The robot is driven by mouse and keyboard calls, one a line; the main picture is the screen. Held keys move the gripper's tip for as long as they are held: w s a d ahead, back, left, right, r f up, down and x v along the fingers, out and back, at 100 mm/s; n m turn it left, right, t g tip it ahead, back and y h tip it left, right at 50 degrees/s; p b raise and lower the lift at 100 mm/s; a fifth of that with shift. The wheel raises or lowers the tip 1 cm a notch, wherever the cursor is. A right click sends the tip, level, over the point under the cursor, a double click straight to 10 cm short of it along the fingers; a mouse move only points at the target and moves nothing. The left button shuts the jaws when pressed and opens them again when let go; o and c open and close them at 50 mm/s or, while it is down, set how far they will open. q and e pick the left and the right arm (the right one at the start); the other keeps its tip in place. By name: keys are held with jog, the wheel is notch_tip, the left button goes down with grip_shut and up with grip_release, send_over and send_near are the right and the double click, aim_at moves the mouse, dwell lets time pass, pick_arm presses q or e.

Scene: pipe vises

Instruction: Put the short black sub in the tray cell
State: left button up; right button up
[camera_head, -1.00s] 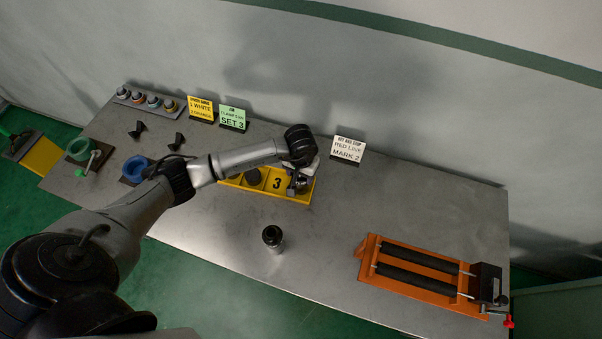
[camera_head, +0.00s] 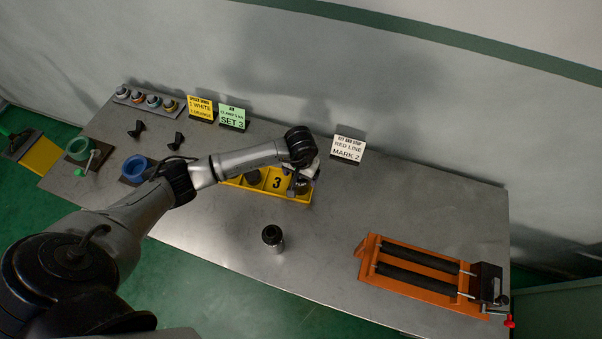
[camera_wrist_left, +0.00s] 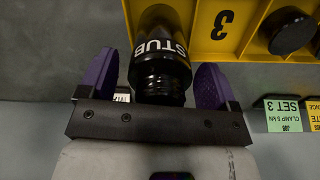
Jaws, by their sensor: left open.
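A black sub (camera_wrist_left: 160,70) with white lettering ending in "STUB" is between the two purple fingers of my left gripper (camera_wrist_left: 158,78) in the wrist view. The fingers are open, one on each side of it. In the head view my left gripper (camera_head: 301,180) is at the right end of the yellow tray (camera_head: 287,197), and the sub (camera_head: 303,188) shows dark in the right-hand cell. The wrist partly hides it. The tray's middle cell bears a "3" (camera_head: 277,183). Another dark round piece (camera_head: 253,176) is in a cell to its left. My right gripper is out of view.
A dark cylinder with a light lower band (camera_head: 272,238) stands on the bench in front of the tray. An orange roller stand (camera_head: 418,277) is at the right. Blue (camera_head: 135,168) and green (camera_head: 79,149) vises are at the left. Sign cards stand behind.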

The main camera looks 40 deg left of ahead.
pick_arm(q)
notch_tip(320, 180, up, 12)
jog(key=shift+r, duration=0.15)
dwell(0.5)
